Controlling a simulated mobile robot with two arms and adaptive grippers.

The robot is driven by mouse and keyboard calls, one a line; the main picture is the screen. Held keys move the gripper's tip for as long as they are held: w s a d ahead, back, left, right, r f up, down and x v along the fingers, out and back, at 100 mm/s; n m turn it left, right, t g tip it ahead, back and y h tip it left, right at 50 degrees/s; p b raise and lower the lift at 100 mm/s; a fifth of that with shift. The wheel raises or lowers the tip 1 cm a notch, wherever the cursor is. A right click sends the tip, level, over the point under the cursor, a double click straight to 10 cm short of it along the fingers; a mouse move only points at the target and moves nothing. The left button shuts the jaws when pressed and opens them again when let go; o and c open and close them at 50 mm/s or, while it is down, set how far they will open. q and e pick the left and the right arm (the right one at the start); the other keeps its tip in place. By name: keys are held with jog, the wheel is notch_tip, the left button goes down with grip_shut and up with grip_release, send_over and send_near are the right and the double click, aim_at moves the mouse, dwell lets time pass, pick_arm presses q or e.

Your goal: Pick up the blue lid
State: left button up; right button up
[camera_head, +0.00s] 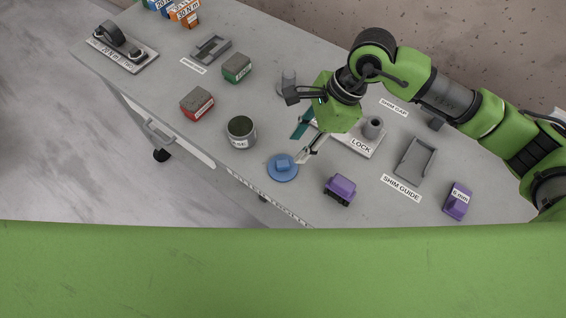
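The blue lid (283,168) is a round disc with a raised square knob, lying flat on the grey worktop (245,190) near its front edge. My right gripper (299,148) reaches in from the right with its fingers pointing down toward the lid. Its fingers are spread apart, one teal-looking and one pale, with nothing visible between them. One fingertip appears close to the lid's upper right rim; I cannot tell whether it touches. My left gripper is not in view.
A dark open can (241,132) stands left of the lid. A purple block (340,189) is to its right. The white LOCK plate (362,144) lies behind, partly under my gripper. A grey shim guide (415,160), red box (197,104) and green box (237,68) stand farther off.

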aim_at(283, 163)
jog(key=x, duration=0.2)
jog(key=shift+a+f, duration=0.15)
jog(key=shift+f, duration=0.1)
jog(key=shift+s+a+f+p, duration=0.15)
jog(key=shift+a+f+p, duration=0.05)
jog(key=shift+p, duration=0.35)
jog(key=p+x, duration=0.2)
jog(key=x, duration=0.1)
jog(key=shift+s+a+f, duration=0.1)
jog(key=shift+a, duration=0.15)
jog(key=shift+a+f, duration=0.2)
jog(key=shift+f, duration=0.4)
grip_shut()
